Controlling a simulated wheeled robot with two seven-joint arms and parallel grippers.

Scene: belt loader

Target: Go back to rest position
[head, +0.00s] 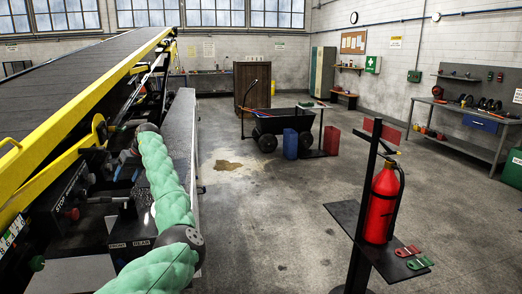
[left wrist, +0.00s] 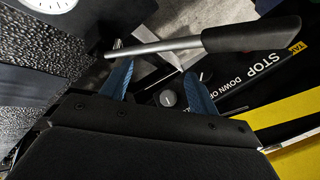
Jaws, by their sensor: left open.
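My left arm, in green padded sleeves, reaches forward along the belt loader (head: 75,60) in the head view. Its hand is at the loader's side, and its fingers are hard to make out there. In the left wrist view my left gripper (left wrist: 158,82) is open, with two blue fingers spread apart and nothing held between them. A lever with a black grip (left wrist: 250,35) and a metal shaft crosses just beyond the fingertips; I cannot tell whether they touch it. My right gripper is not in view.
A control panel (head: 66,200) marked STOP is beside my left arm. A stand (head: 345,214) with a red fire extinguisher (head: 380,205) is at the right. A black cart (head: 283,120), blue and red cans and a workbench (head: 465,137) stand farther back.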

